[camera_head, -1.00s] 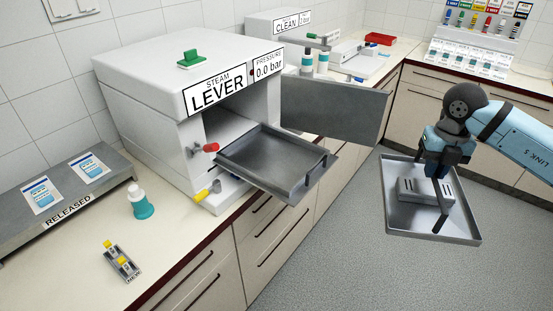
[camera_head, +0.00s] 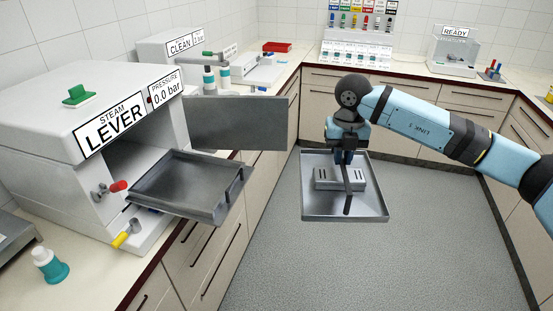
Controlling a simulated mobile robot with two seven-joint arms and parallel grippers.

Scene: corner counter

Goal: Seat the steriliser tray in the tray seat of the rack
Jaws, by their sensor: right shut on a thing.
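The steriliser tray (camera_head: 318,207), a shallow grey metal tray, hangs level above the floor in front of the corner counter. A slotted metal block and an upright bar rise from its middle. My right gripper (camera_head: 346,162) points down and is shut on this bar; the fingertips are partly hidden against it. A grey tray-shaped shelf (camera_head: 180,180) with a raised rim sticks out of the open steam steriliser (camera_head: 85,120), left of the held tray and apart from it. I cannot tell whether it is the rack with the tray seat. My left gripper is out of view.
The steriliser's open door (camera_head: 240,122) stands out between the shelf and the back counter. Red and yellow levers (camera_head: 118,187) project below the opening. A READY stand (camera_head: 455,52) is at back right. The floor (camera_head: 400,260) is clear.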

